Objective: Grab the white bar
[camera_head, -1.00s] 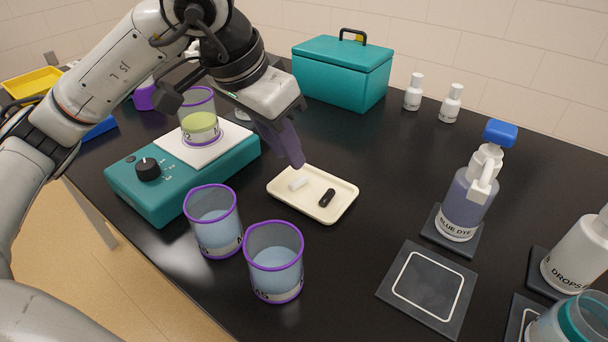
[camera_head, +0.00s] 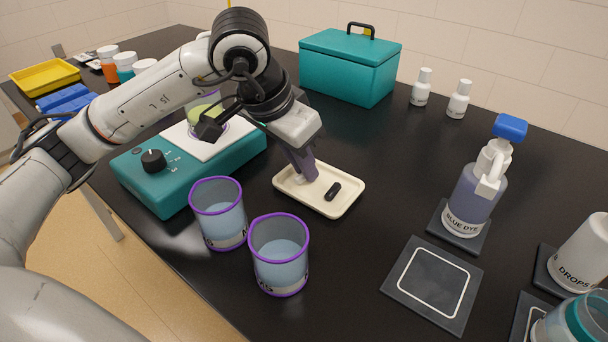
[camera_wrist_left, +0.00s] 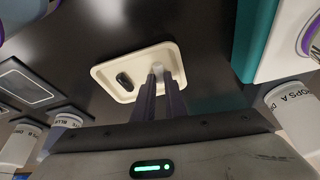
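The white bar (camera_wrist_left: 157,68) is in the cream tray (camera_head: 344,208), beside a black bar (camera_head: 333,191). My left gripper (camera_head: 306,178) points down into the tray at the white bar. In the left wrist view my left gripper (camera_wrist_left: 158,78) has its two fingers with a narrow gap between them, and the white bar shows between the tips. Whether the fingers press on it cannot be told. In the head view the fingers hide part of the bar. My right gripper is not in view.
Two purple-rimmed beakers (camera_head: 220,224) (camera_head: 279,266) stand in front of the tray. A teal stirrer (camera_head: 172,193) with a beaker on its white plate is to the left. A teal box (camera_head: 347,72) is behind. A blue dye bottle (camera_head: 470,203) stands right.

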